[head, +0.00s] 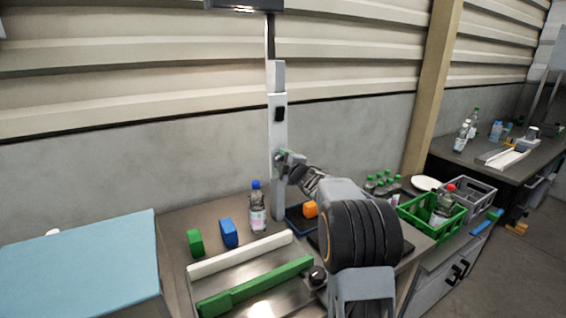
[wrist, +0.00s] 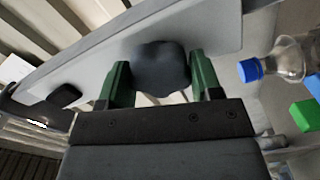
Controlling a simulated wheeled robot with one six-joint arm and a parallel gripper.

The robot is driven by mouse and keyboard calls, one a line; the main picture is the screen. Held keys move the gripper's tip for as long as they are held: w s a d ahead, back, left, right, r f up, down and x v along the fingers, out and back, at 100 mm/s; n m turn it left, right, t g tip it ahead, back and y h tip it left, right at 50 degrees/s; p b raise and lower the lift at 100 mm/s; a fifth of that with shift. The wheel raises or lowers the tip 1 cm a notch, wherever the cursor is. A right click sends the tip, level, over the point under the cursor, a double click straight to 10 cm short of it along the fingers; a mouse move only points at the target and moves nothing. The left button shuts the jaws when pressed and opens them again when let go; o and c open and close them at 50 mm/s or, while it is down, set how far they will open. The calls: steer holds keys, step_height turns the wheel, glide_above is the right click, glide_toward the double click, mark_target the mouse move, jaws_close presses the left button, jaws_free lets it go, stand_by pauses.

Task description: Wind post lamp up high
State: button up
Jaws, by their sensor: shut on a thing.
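The white lamp post (head: 278,120) stands upright at the back of the bench against the wall. The dark lamp head (head: 243,5) sits at its top and is cut off by the upper picture edge. A small black part (head: 280,114) is on the post's upper section. My gripper (head: 287,160) is at the lower part of the post. In the wrist view, my gripper's green fingers (wrist: 160,72) are shut on a dark round knob (wrist: 160,62) on the post's face. The post also runs slantwise across the wrist view (wrist: 225,30).
A blue-capped bottle (head: 258,210) stands just left of the post, with blue (head: 229,233) and green (head: 195,242) blocks beyond it. A green crate (head: 432,216) stands to the right. A metal tray area (head: 245,278) lies in front.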

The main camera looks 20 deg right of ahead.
steer(key=shift+f, duration=0.1)
steer(key=o, duration=0.9)
steer(key=s+b, duration=0.1)
steer(key=s, duration=0.3)
steer(key=s+d, duration=0.1)
steer(key=s, duration=0.4)
steer(key=s+b, duration=0.1)
steer(key=s, duration=0.3)
steer(key=shift+s+d+b, duration=0.2)
steer(key=shift+s+b, duration=0.1)
steer(key=shift+s, duration=0.05)
